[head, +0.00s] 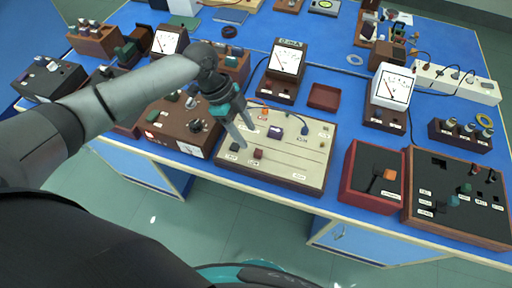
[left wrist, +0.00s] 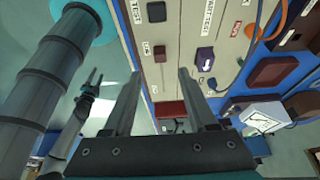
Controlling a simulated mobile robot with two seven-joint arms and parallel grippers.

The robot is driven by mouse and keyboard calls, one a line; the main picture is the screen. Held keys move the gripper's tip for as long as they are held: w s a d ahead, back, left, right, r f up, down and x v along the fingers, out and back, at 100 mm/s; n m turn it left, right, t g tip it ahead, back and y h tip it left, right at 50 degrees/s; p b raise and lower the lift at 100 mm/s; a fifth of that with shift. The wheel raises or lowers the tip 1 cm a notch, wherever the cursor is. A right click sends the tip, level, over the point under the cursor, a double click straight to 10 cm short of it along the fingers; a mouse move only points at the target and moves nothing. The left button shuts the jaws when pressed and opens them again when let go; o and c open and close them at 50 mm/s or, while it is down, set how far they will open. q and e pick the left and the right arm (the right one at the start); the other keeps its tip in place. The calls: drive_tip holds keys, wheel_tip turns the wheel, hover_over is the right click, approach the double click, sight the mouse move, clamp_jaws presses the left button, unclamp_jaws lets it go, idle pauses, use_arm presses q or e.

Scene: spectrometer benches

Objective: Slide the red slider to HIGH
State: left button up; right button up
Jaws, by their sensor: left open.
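The beige panel (head: 310,165) lies on the blue bench in the middle of the head view. A small dark red slider block (head: 258,154) sits near its front left, at a groove, with a black block (head: 234,147) to its left. My left gripper (head: 244,132) is open and empty over the panel's left part, its fingers pointing down close to the red slider. In the left wrist view the red slider (left wrist: 160,50) shows beyond the gap between the fingers (left wrist: 157,76), apart from both. The HIGH label is too small to read. My right gripper (left wrist: 92,83) shows small in that view.
A purple-black switch (head: 275,131) stands on the panel behind the slider. A dark red tray (head: 323,97) lies behind the panel.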

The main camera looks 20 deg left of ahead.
sight(257, 152)
use_arm(q)
drive_tip(key=x, duration=0.7)
drive_tip(key=shift+d+f+b, duration=0.15)
drive_tip(key=shift+f+b, duration=0.2)
drive_tip(key=shift+f, duration=0.05)
drive_tip(key=shift+c, duration=0.3)
clamp_jaws()
idle(0.6)
